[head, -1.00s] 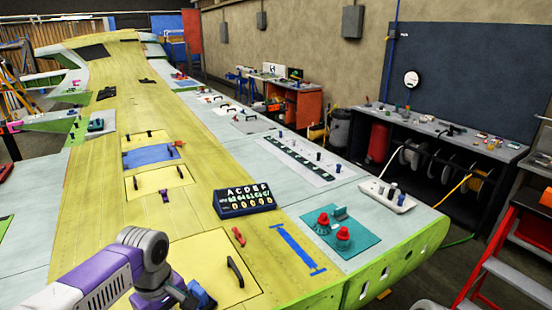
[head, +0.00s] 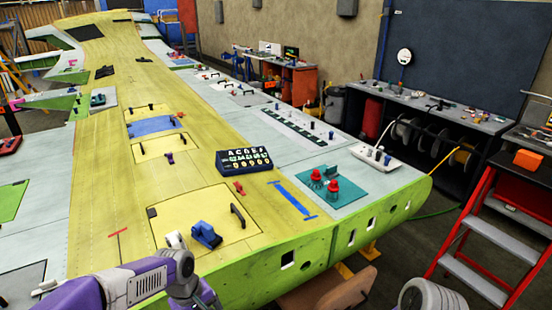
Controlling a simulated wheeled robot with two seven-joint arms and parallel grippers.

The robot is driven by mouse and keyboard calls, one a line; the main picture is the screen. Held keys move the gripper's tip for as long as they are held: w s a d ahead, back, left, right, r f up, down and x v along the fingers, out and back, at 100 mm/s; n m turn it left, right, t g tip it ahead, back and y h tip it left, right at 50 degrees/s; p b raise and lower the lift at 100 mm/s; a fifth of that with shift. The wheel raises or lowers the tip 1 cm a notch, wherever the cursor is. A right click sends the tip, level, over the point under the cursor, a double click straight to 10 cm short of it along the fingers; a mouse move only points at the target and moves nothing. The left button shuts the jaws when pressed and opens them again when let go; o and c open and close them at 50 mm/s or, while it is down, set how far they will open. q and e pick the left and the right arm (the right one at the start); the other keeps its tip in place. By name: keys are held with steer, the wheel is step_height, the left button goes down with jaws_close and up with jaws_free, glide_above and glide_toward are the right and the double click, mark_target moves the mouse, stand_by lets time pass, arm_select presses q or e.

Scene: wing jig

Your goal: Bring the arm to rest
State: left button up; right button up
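My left arm reaches in at the lower left of the head view, a purple and white-grey link that bends down at the bottom edge. Its gripper is out of the frame. My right gripper does not show either. Under and ahead of the arm lies the long yellow-green wing (head: 100,200). On its near yellow panel (head: 185,212) rest a blue tool (head: 206,236) and a small white round part (head: 175,240), both just beyond the arm and with no gripper visible on them.
A dark label box (head: 244,160), a black handle (head: 238,215) and a teal plate (head: 330,190) with red knobs stand on the wing. To the right are a red step ladder (head: 470,235) and a workbench (head: 440,115). A brown seat-like surface (head: 325,291) lies below the wing's near edge.

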arm_select(q)
steer(key=s+d+f+m+h+b, duration=0.1)
steer(key=s+d+f+m+b, duration=0.15)
steer(key=f, duration=0.95)
steer(key=s+d+f+m+h+b, duration=0.1)
steer(key=s+d+f+b, duration=0.2)
steer(key=f, duration=0.9)
steer(key=s+d+f+m+b, duration=0.1)
steer(key=s+d+f+b, duration=0.1)
steer(key=s+f, duration=0.7)
step_height(320, 180, down, 2)
steer(key=shift+d+f+t+h, duration=0.1)
steer(key=shift+d+t+h, duration=0.25)
steer(key=shift+d, duration=0.3)
